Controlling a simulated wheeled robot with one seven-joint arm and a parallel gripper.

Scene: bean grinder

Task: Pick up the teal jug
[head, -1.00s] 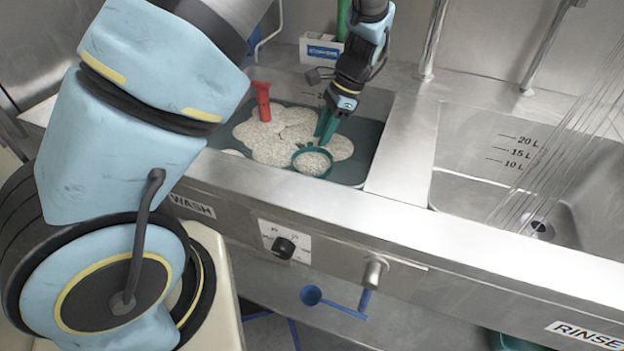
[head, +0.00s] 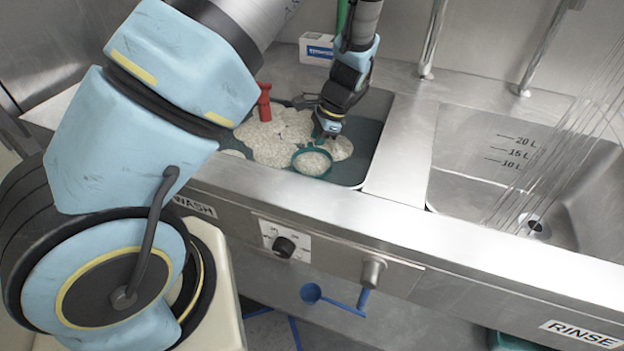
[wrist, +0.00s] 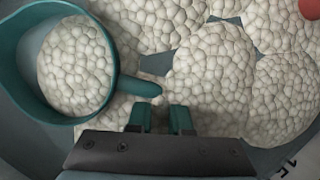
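The teal jug (head: 295,161) sits in the left wash basin among pale foam, with foam inside its round rim. In the wrist view the jug (wrist: 22,90) is at the upper left, and its handle (wrist: 140,87) points right. My gripper (head: 323,136) is low over the foam, just behind the jug in the head view. In the wrist view two teal fingers of my gripper (wrist: 160,118) stand apart with a narrow gap, close to the handle's tip. I cannot tell whether they touch the handle. The fingertips are partly hidden in the head view.
A red object (head: 264,103) stands in the foam left of my gripper. A white box (head: 316,48) is on the back ledge. The metal divider (head: 405,145) separates the wash basin from the rinse basin (head: 470,150).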

